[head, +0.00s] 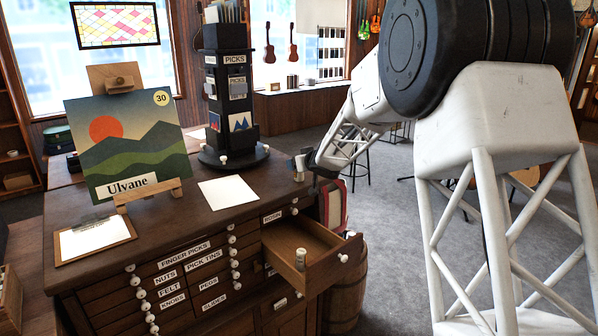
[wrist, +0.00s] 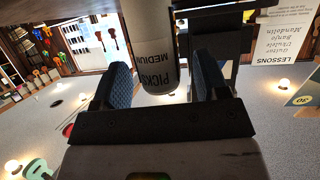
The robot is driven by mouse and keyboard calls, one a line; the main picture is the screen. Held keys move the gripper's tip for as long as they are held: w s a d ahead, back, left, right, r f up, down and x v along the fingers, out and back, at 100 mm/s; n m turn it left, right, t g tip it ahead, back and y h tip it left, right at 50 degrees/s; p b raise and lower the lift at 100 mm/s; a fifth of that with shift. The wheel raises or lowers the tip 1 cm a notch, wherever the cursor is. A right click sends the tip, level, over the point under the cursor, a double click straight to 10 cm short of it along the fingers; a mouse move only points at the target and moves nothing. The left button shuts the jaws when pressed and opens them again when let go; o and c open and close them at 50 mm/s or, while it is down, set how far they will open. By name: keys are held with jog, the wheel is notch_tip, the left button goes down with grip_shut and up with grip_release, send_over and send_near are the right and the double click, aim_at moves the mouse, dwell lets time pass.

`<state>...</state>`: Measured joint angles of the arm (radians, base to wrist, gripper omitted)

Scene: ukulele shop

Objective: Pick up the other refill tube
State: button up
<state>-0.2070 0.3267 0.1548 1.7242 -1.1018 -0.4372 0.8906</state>
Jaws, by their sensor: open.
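A pale refill tube (wrist: 150,50) lettered PICKS MEDIUM is between the two blue-padded fingers of my open gripper (wrist: 160,64) in the wrist view. A narrow gap shows beside the tube, so the fingers are not closed on it. In the head view my gripper (head: 308,165) is at the right end of the counter top, and the tube there (head: 298,168) is small and partly covered. Another pale tube (head: 300,259) stands upright in the open drawer (head: 332,262), near its front.
The wooden counter (head: 235,220) carries a picks tower (head: 228,90), a white sheet (head: 228,192), an easel with a painting (head: 128,140) and a clipboard (head: 93,240). The open drawer sticks out below my gripper. A barrel (head: 346,292) stands beside the counter.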

jog(key=shift+w+a+f, duration=0.15)
jog(key=shift+w+a, duration=0.05)
jog(key=shift+w, duration=0.1)
jog(key=shift+c, duration=0.5)
jog(key=c, duration=0.9)
jog(key=shift+r, duration=1.8)
jog(key=s+d, duration=0.1)
jog(key=s, duration=0.4)
jog(key=s+d+r, duration=0.1)
jog(key=s+d, duration=0.1)
jog(key=s, duration=0.3)
jog(key=s+d, duration=0.1)
jog(key=s, duration=0.4)
jog(key=shift+s+d+r, duration=0.15)
jog(key=shift+s+r, duration=0.05)
